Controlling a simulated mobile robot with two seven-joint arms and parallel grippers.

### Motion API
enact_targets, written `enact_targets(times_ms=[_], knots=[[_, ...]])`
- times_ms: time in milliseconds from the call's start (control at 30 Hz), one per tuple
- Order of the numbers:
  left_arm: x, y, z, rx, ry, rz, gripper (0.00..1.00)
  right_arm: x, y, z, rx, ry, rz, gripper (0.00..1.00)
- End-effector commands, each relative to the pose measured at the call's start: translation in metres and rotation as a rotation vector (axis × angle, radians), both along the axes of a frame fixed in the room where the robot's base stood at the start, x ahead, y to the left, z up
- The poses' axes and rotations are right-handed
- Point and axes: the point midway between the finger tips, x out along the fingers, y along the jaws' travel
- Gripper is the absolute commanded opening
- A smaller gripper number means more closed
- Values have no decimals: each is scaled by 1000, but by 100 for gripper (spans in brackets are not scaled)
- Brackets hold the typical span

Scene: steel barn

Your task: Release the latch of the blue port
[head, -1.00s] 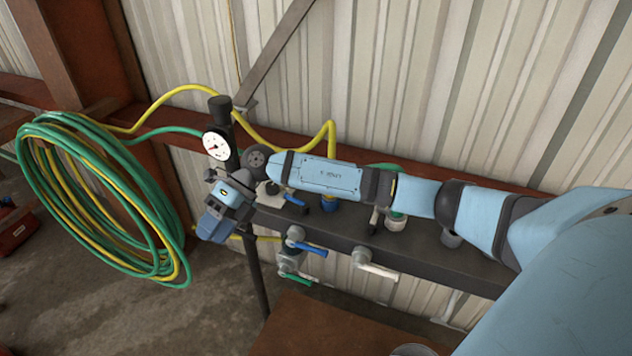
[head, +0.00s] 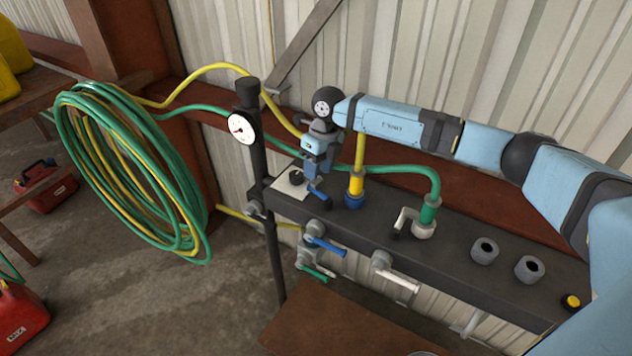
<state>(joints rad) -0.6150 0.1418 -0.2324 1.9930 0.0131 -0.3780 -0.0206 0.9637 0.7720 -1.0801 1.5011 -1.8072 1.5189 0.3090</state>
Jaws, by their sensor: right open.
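The blue port (head: 354,198) stands on the dark beam, with a yellow hose fitting (head: 356,182) seated upright in it. Its blue latch lever (head: 319,197) sits just left of it, tilted down toward the front. My right gripper (head: 317,172) points down right above the latch lever, its fingers close to the lever's upper end. It is open; I cannot tell whether a finger touches the lever. The gripper partly hides the lever's top. My left gripper is out of view.
A white port (head: 424,230) with a green hose and white latch (head: 403,219) stands to the right, then two empty grey sockets (head: 485,250) and a yellow button (head: 571,301). Valve handles hang below. A gauge (head: 241,129) on a post and coiled hoses (head: 130,170) are left.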

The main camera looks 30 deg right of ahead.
Motion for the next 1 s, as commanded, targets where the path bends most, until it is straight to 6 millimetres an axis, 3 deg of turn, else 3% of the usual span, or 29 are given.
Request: enact_targets(times_ms=[100, 300, 667, 867, 1000], knots=[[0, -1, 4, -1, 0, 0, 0, -2, 5, -22, -1, 3, 1, 42], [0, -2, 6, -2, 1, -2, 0, -2, 9, -44, 1, 0, 0, 42], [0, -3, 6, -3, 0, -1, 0, -3, 10, -50, 1, -1, 0, 42], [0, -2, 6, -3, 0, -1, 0, -3, 10, -50, 1, -1, 0, 1], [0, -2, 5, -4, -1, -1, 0, -3, 10, -50, 1, -1, 6, 0]])
